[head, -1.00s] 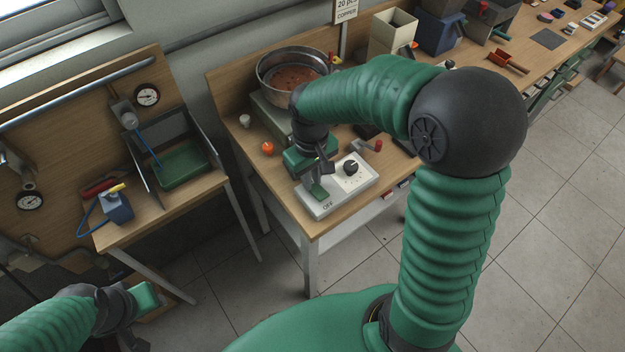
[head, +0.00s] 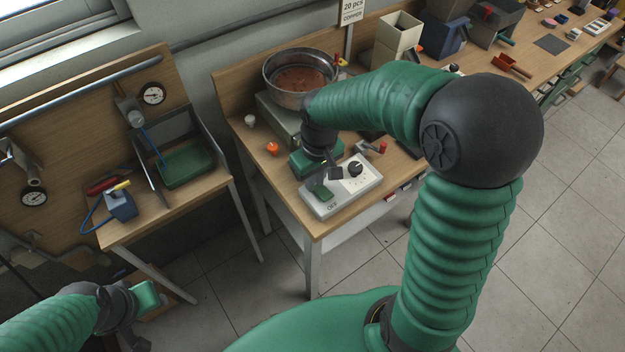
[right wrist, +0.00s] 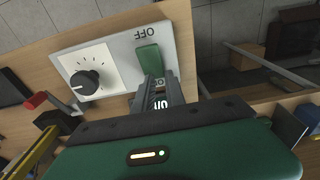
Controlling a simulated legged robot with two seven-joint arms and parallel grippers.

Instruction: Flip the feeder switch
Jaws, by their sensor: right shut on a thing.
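The feeder control box (head: 351,194) is a pale box with a black dial and a green switch (head: 322,194), on the front corner of the wooden bench. The right wrist view shows the green switch (right wrist: 148,58) beside the word OFF, with other lettering partly covered by my fingers. My right gripper (head: 326,181) is down at the box; in the right wrist view its dark fingers (right wrist: 153,85) are shut at the switch's near end. My left gripper (head: 140,330) is low at the left, away from the box; its jaw opening is unclear.
A metal bowl (head: 300,78) of copper-coloured pieces stands behind my right gripper. An orange knob (head: 272,148) and a small red-handled part (head: 381,147) are near the box. A side bench (head: 130,232) holds a green tray (head: 186,164). Open floor lies between the benches.

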